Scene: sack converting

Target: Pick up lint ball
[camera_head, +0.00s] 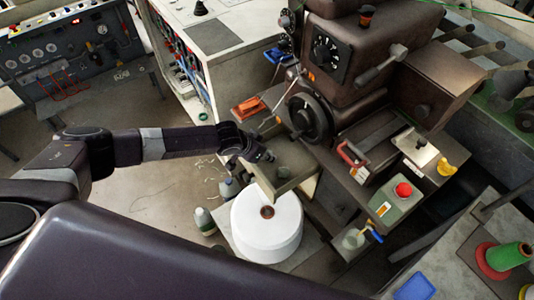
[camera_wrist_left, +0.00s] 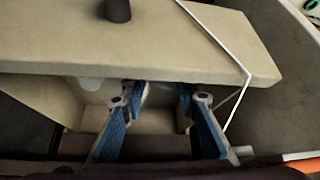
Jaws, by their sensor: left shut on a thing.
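My left gripper (camera_head: 262,160) reaches in from the left to the open beige drawer (camera_head: 290,160) at the front of the dark machine. In the left wrist view the two blue fingers (camera_wrist_left: 160,95) are inside the drawer (camera_wrist_left: 190,45), below its knobbed front wall. They are shut on a small pale thing, mostly hidden between the fingertips, which appears to be the lint ball. In the head view the lint ball is too small or hidden to make out. My right gripper is not in view.
A large white roll (camera_head: 267,232) stands just below the drawer. A handwheel (camera_head: 308,117) and an orange tray (camera_head: 248,108) are close to the gripper. A red button box (camera_head: 397,199) and a red-handled tool (camera_head: 353,160) lie to the right. Open floor lies left.

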